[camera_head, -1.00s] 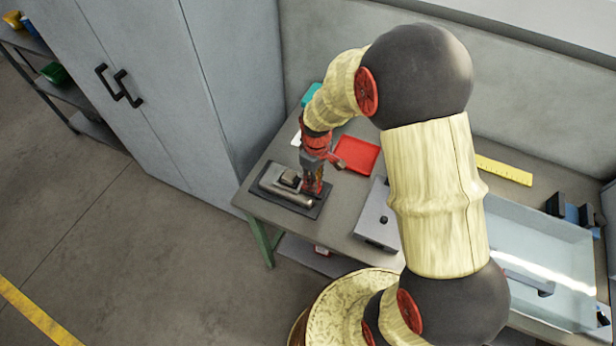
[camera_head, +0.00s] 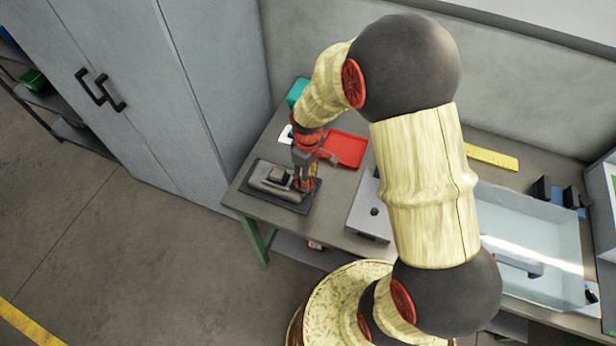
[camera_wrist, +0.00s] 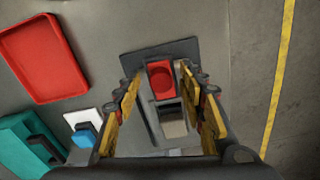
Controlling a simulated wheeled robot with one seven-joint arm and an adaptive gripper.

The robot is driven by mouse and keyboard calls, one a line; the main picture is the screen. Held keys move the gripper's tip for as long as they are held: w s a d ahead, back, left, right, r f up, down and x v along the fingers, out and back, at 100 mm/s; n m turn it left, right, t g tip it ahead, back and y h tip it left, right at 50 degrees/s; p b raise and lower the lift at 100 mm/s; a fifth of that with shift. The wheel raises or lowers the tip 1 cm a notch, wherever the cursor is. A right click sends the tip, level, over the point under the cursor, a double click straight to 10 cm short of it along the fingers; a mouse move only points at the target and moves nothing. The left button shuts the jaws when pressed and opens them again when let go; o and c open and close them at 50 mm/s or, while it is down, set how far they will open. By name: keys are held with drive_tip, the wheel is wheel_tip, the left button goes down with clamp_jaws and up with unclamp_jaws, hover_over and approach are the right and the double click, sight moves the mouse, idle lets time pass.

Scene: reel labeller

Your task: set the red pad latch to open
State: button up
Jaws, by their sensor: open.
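The reel labeller (camera_head: 268,180), a grey device on a dark base plate (camera_head: 262,200), sits at the left end of the table. In the wrist view its dark base (camera_wrist: 186,48) shows with a red pad (camera_wrist: 161,78) bearing a darker round mark, beside a grey block (camera_wrist: 172,122). My gripper (camera_head: 304,184) points down at the device's right end. In the wrist view my gripper (camera_wrist: 160,90) is open, with one yellow-padded finger on each side of the red pad. I cannot tell whether they touch it. The pad is mostly hidden in the head view.
A red tray (camera_head: 345,149) lies behind the gripper, with a teal box (camera_head: 297,92) further back. A grey box with a dark knob (camera_head: 366,213) stands right of the device. A clear bin (camera_head: 525,235) and yellow ruler (camera_head: 491,157) are further right. A grey cabinet (camera_head: 150,100) stands left.

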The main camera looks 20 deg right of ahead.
wheel_tip(320, 180, up, 12)
idle(0.5)
idle(0.4)
drive_tip(key=s+a+r+m+t+b, duration=0.1)
drive_tip(key=s+r+m+t+b, duration=0.1)
drive_tip(key=s+r, duration=0.4)
drive_tip(key=s+a+r+m+t+b, duration=0.1)
drive_tip(key=s+r+m+t+b, duration=0.2)
drive_tip(key=s+r, duration=0.3)
drive_tip(key=s+m+b, duration=0.1)
drive_tip(key=s, duration=0.4)
drive_tip(key=shift+s+a+r+m+t, duration=0.25)
drive_tip(key=shift+s+a+m+t, duration=0.05)
drive_tip(key=shift+s+a+m, duration=0.1)
